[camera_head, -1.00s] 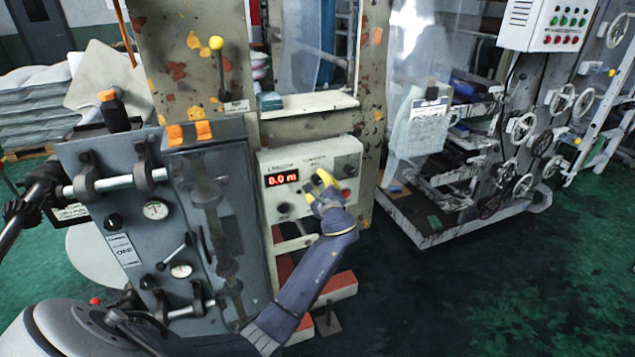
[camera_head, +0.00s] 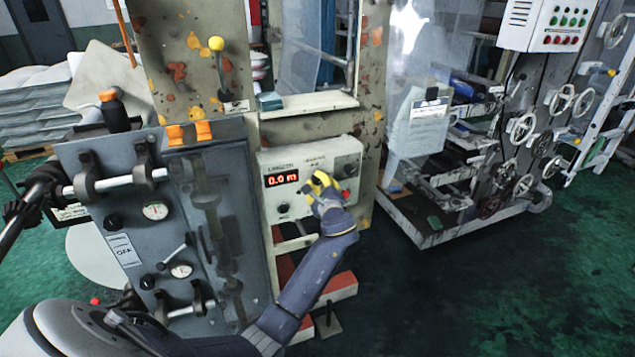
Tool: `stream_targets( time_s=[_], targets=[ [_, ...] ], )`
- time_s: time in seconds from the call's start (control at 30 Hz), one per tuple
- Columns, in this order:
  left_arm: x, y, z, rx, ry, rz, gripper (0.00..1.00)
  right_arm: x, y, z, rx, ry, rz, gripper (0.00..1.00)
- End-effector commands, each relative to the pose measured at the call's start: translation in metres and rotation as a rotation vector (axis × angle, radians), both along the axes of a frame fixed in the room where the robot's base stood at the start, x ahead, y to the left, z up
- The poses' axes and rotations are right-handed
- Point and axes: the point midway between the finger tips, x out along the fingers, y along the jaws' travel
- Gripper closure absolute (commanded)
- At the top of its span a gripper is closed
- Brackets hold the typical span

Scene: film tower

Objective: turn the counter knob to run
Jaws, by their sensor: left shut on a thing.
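The counter (camera_head: 272,160) is a pale panel on the machine's column, with a red display (camera_head: 282,179) reading 0.0 m. A dark knob (camera_head: 283,208) sits below the display, and a red button (camera_head: 345,194) is at the lower right. My left gripper (camera_head: 318,182), with yellow fingers, is at the panel's right half. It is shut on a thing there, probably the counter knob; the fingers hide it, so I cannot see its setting. My right gripper is not in view.
A grey gauge cabinet (camera_head: 125,208) with rollers stands left of the counter. A ledge (camera_head: 305,103) juts out above it. A yellow-balled lever (camera_head: 217,44) is higher up. A handwheel rack (camera_head: 520,130) stands at the right. Dark green floor (camera_head: 450,290) is clear at the lower right.

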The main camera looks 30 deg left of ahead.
Motion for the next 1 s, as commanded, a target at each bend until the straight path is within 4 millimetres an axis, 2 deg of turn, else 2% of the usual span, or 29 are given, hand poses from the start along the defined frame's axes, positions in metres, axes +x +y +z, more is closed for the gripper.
stream_targets(
  time_s=[0.27, 1.0],
  targets=[
    [-0.0003, -0.0009, -0.004, -0.096, -0.118, 0.0, 1.0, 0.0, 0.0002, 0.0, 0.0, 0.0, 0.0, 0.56],
    [0.001, -0.0018, -0.0038, -0.511, -0.684, 0.001, 1.0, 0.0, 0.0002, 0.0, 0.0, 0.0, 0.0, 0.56]
  ],
)
